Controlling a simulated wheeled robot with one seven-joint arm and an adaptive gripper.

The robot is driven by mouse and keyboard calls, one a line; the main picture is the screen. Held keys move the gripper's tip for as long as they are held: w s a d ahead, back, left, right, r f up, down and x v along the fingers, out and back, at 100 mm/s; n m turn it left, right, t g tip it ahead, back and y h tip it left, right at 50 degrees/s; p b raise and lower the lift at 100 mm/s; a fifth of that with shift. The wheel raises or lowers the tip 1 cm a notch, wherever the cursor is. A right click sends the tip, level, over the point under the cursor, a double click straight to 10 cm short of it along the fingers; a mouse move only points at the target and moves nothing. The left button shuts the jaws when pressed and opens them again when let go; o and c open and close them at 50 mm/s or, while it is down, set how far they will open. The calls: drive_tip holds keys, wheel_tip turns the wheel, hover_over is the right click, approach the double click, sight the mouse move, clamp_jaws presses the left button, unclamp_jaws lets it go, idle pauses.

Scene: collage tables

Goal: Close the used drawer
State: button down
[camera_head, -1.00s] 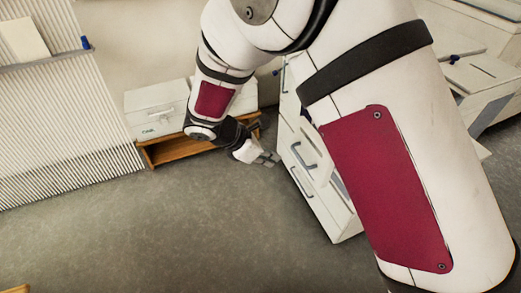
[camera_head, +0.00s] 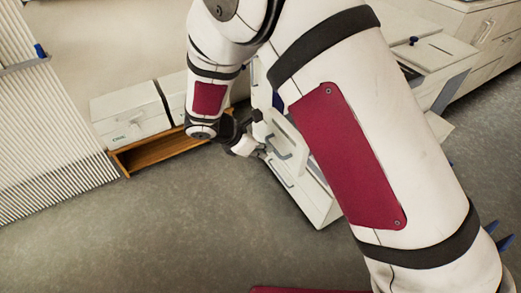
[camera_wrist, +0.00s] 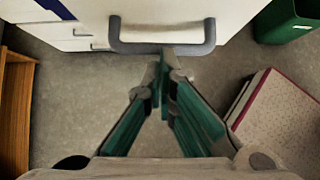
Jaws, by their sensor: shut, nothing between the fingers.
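A white drawer cabinet (camera_head: 318,205) with grey bar handles stands right of my gripper in the head view, partly hidden behind my arm. One drawer front (camera_head: 287,133) appears to stand out from the cabinet; how far is hard to tell. My gripper (camera_head: 262,153) is shut and empty, close to the cabinet's handle side. In the wrist view, a grey handle (camera_wrist: 162,45) on a white front crosses the top, and my fingertips (camera_wrist: 165,62) are just below it in the picture. I cannot tell whether they touch it.
A low wooden shelf (camera_head: 160,153) with white boxes (camera_head: 130,115) on it stands at the left. The wrist view shows a green bin (camera_wrist: 290,20) at top right and a pale box with a red edge (camera_wrist: 280,125) at lower right. The floor at front left is clear.

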drive_tip(key=w+d+b, duration=0.1)
drive_tip(key=w+d, duration=0.3)
drive_tip(key=d, duration=0.2)
drive_tip(key=w+d, duration=0.5)
drive_tip(key=d, duration=0.2)
drive_tip(key=w+d+b, duration=0.1)
drive_tip(key=w+d, duration=0.3)
drive_tip(key=d, duration=0.2)
drive_tip(key=shift+w+d+b, duration=0.15)
drive_tip(key=shift+d+b, duration=0.15)
